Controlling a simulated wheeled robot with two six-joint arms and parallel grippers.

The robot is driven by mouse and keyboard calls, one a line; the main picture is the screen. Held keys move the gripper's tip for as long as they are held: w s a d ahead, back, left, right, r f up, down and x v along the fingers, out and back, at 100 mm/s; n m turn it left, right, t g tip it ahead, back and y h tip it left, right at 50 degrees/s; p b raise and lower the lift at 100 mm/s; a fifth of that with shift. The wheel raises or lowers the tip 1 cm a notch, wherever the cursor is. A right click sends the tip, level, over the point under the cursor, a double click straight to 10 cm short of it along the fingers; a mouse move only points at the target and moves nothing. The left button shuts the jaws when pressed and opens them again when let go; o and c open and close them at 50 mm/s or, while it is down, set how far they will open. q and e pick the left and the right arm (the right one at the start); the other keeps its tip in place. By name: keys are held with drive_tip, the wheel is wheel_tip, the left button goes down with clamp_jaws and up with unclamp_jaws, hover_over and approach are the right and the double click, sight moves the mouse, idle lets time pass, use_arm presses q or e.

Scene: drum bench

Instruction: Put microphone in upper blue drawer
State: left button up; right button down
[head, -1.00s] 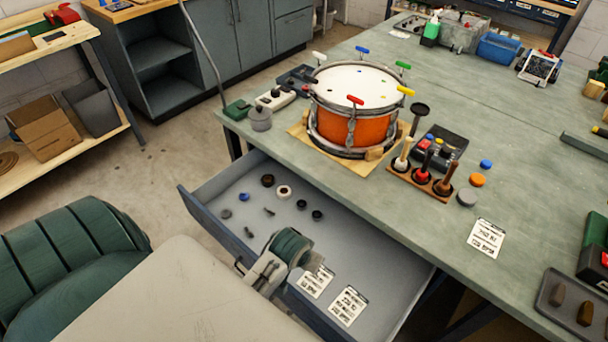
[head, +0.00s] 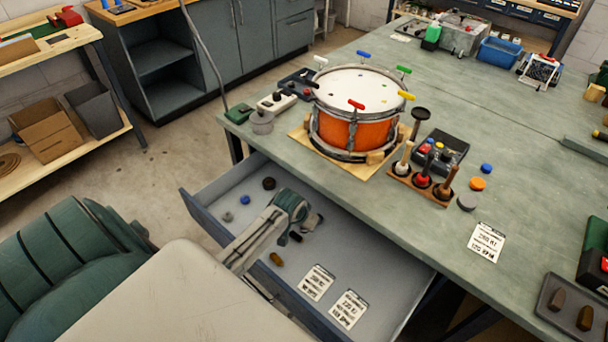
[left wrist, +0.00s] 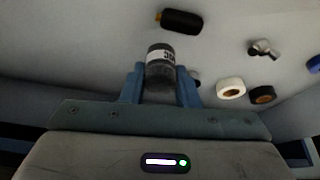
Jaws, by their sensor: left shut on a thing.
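The blue-grey drawer (head: 375,262) under the bench is pulled open. My left gripper (head: 305,222) reaches down into or just over it. In the left wrist view its blue fingers (left wrist: 160,88) are shut on a dark grey cylinder (left wrist: 159,66) with a white label band. I cannot tell whether this is the microphone, or whether it touches the drawer floor. A black cylinder with an orange end (left wrist: 181,21) lies on the floor beyond it. No thing is clearly recognisable as a microphone. My right gripper is not in view.
A white roll (left wrist: 231,89), a dark roll (left wrist: 262,95) and a small metal piece (left wrist: 263,48) lie right of the fingers. The orange drum (head: 335,128) stands on the bench above.

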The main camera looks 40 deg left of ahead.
use_arm(q)
drive_tip(key=shift+w+a+f+p, duration=0.15)
drive_tip(key=shift+f+p, duration=0.05)
drive_tip(key=shift+f, duration=0.7)
drive_tip(key=shift+w+a+f+p, duration=0.15)
drive_tip(key=shift+f+p, duration=0.05)
drive_tip(key=shift+f, duration=0.7)
drive_tip(key=shift+f, duration=0.1)
drive_tip(key=o, duration=1.1)
drive_tip(key=shift+c, duration=0.2)
drive_tip(key=v, duration=1.2)
